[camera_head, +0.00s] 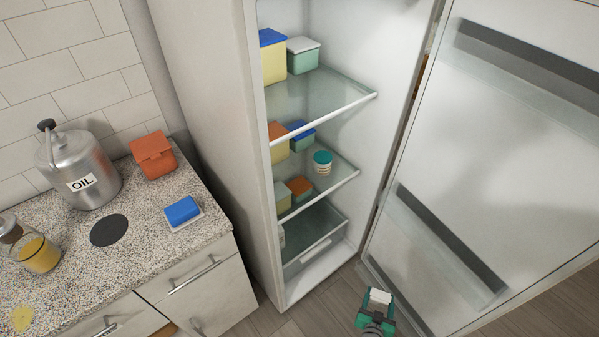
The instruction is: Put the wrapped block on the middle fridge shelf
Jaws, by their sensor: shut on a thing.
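My gripper (378,306), with green-teal fingers, is at the bottom of the view, low in front of the fridge opening. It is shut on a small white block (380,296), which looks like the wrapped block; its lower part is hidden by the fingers. The middle fridge shelf (345,178) is glass with a pale front rim, above and left of my gripper. A small jar with a teal lid (322,162) stands on it towards the right. Orange-lidded (278,137) and blue-lidded (301,133) boxes stand at its back left. The front middle of this shelf looks clear.
The fridge door (480,160) stands wide open at right. The top shelf (330,105) holds two boxes at the back left. More boxes (300,187) show low at left, perhaps through the glass. The counter (150,225) holds an oil can, a blue block on a dish and jars.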

